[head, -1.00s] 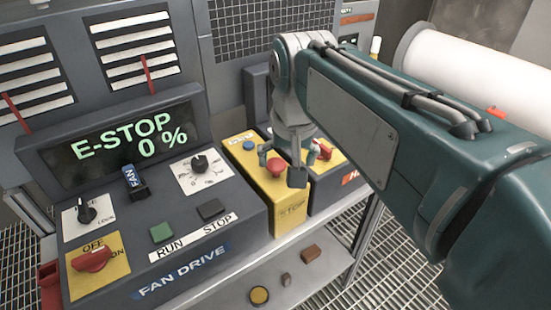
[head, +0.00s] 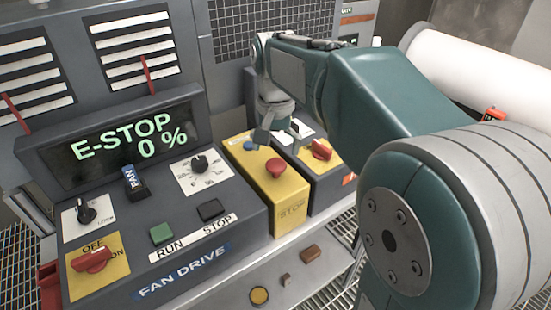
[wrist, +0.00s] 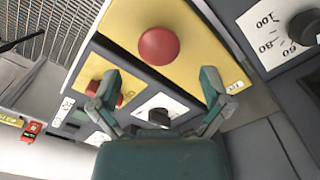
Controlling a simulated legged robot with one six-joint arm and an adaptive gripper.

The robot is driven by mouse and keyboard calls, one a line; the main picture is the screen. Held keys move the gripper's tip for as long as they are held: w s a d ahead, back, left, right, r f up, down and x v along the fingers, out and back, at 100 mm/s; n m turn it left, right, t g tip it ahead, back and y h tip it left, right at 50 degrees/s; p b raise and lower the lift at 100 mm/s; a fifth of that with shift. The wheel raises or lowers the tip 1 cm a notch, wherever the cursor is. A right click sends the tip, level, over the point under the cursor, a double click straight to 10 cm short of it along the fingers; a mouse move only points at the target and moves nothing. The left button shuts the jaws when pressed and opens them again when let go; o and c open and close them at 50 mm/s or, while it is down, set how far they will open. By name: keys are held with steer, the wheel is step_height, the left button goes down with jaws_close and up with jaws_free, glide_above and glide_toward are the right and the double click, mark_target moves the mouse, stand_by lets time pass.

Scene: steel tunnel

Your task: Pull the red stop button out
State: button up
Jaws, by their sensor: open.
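The red stop button (head: 276,167) is a mushroom head on top of the yellow stop box (head: 285,200), right of the fan drive panel. My gripper (head: 280,134) is open and empty, behind and above the button in the head view, apart from it. In the wrist view the red stop button (wrist: 158,46) shows whole, beyond the spread fingers of my gripper (wrist: 160,76), between them and higher in the picture. Nothing covers the button in either view. Whether it sits pressed in or out, I cannot tell.
The fan drive panel (head: 187,237) stands left, its display (head: 125,140) reading E-STOP 0 %. A grey box with a red knob (head: 320,149) stands close on the right. A lower shelf (head: 230,285) carries small loose pieces. A white cylinder (head: 470,75) lies behind.

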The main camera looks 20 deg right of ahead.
mark_target(276, 163)
steer(key=shift+f, duration=1.75)
steer(key=c, duration=1.4)
steer(key=shift+o, duration=0.2)
steer(key=shift+r, duration=0.85)
steer(key=o, duration=1.4)
steer(key=shift+c, duration=0.2)
step_height(276, 163, up, 12)
